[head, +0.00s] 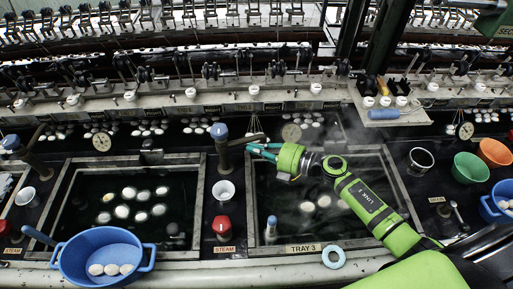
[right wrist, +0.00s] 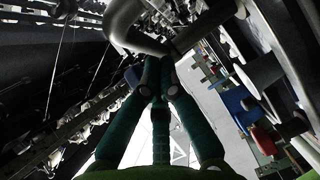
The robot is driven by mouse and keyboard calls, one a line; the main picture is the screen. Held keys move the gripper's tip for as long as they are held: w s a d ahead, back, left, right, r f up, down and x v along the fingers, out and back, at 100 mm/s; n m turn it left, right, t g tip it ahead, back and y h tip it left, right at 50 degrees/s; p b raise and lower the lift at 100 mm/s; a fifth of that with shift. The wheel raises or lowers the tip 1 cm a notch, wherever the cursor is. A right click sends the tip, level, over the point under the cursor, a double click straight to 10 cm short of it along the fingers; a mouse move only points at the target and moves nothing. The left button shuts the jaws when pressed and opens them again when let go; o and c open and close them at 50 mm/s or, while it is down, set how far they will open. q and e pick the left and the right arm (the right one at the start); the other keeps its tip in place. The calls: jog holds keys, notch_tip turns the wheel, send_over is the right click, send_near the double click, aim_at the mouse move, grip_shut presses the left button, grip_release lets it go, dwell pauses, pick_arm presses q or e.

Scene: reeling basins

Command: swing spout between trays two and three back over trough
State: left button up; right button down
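The spout (head: 239,141) between trays two and three is a dark metal pipe on a post with a blue cap (head: 219,131). Its arm points right, over the far left corner of tray three (head: 318,243). My right gripper (head: 251,149) is at the spout's free end, on its near side, fingers pointing left. In the right wrist view its green fingers (right wrist: 159,62) come together at the tips, with nothing visible between them. A curved grey pipe (right wrist: 135,35) lies just beyond the tips; I cannot tell whether they touch. My left gripper is out of view.
Tray two (head: 65,190), at left, holds several white cocoons in dark water. A white cup (head: 223,190) and red steam knob (head: 222,226) stand between the trays. A blue basin (head: 102,257) is at front left; green (head: 471,167) and orange (head: 494,152) bowls are right.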

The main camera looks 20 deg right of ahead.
jog(key=w+b, duration=0.1)
jog(key=w+d+n+g+y+b, duration=0.1)
jog(key=b, duration=0.1)
jog(key=shift+w+g, duration=0.2)
jog(key=shift+g, duration=0.1)
jog(key=shift+s, duration=0.1)
